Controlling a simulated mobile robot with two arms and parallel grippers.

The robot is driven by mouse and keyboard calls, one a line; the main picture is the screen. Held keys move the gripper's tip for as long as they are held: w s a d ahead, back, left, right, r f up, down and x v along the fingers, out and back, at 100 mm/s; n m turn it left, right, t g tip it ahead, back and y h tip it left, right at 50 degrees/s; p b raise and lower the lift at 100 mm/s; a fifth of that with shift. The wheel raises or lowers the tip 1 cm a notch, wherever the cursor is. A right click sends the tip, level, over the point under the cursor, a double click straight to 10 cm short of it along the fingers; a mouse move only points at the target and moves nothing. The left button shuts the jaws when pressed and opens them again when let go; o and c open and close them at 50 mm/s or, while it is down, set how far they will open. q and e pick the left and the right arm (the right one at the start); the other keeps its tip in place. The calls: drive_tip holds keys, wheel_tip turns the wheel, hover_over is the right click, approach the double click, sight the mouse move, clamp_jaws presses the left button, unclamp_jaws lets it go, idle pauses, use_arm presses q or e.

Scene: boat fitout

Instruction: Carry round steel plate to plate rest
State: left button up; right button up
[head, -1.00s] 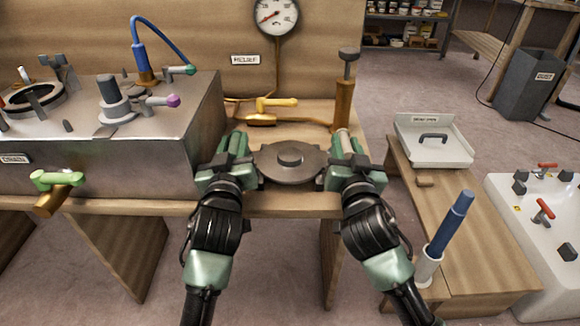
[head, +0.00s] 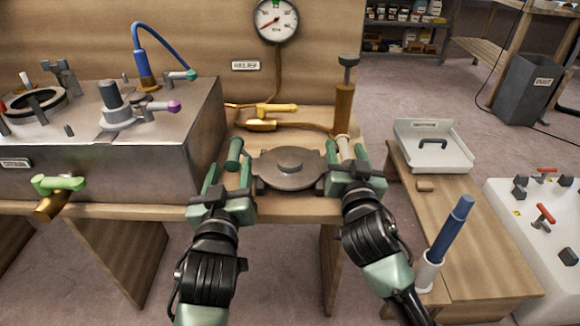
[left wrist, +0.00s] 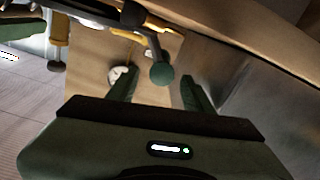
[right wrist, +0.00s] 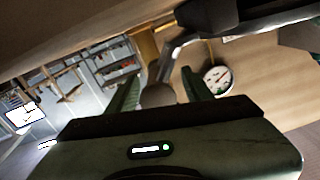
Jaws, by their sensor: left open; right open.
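The round steel plate (head: 290,168) lies flat at the front of the wooden bench, with dark lugs at its edge. A green grip (head: 234,153) stands at its left and a pale grip (head: 343,148) at its right. My left gripper (head: 228,176) is open, just in front of the green grip; the left wrist view shows the green knob (left wrist: 161,74) between spread fingers. My right gripper (head: 347,164) is open by the pale grip, whose end (right wrist: 157,95) shows between its fingers. What lies under the plate is hidden, and I cannot pick out the plate rest.
A steel box (head: 150,155) with valves stands close to the left. A yellow-handled valve (head: 265,112) and a brass post (head: 344,105) stand behind the plate. To the right, a lower bench (head: 410,195) carries a white tray (head: 455,160) and a blue-handled tool (head: 450,230).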

use_arm(q)
drive_tip(key=shift+s, duration=0.15)
use_arm(e)
drive_tip(key=shift+s, duration=0.3)
drive_tip(key=s, duration=1.1)
drive_tip(key=shift+s+d, duration=0.15)
drive_tip(key=shift+d, duration=0.05)
